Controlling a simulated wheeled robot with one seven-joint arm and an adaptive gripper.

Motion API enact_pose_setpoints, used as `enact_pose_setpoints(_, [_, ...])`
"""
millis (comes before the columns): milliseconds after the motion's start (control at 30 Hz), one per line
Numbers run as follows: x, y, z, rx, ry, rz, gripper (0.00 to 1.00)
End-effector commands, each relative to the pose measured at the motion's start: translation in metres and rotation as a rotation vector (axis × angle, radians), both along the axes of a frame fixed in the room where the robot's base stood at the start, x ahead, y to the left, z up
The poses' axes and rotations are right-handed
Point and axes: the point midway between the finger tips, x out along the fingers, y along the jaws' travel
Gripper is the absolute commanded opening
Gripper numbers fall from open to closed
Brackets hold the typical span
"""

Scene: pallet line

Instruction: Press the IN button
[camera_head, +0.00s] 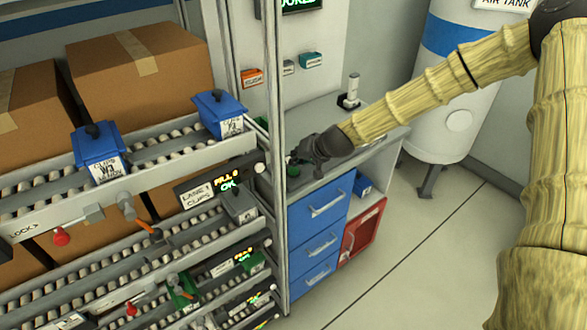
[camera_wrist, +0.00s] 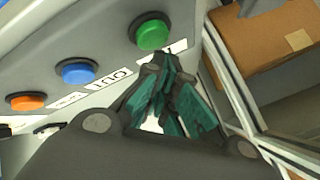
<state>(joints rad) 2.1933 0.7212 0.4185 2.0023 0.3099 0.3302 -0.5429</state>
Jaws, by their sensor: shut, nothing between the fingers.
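In the wrist view a grey panel carries a green button (camera_wrist: 152,34), a blue button (camera_wrist: 77,71) and an orange button (camera_wrist: 26,102) in a slanting row. The label beside the blue button looks like OUT, upside down. The label beside the green button is mostly hidden by my fingers, so I cannot read IN there. My gripper (camera_wrist: 166,98) is shut and empty, its teal-padded fingers just below the green button in the picture; contact cannot be told. In the head view my gripper (camera_head: 297,162) is beside the rack post, over the grey counter; the buttons cannot be made out there.
The roller rack (camera_head: 150,160) with cardboard boxes (camera_head: 140,75) and blue bins (camera_head: 99,153) fills the left; its upright post is close to my gripper. Below is a blue drawer cabinet (camera_head: 318,212). A white air tank (camera_head: 455,85) stands behind my arm.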

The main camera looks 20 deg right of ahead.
Motion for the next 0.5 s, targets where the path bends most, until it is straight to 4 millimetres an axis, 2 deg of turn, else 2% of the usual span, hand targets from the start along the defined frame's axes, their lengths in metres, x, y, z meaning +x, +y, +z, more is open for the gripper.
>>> enact_pose_setpoints(333, [0.0,0.0,0.001,0.0,0.0,0.0,0.0])
enact_pose_setpoints(500, [0.0,0.0,0.012,0.001,-0.001,0.0,0.0])
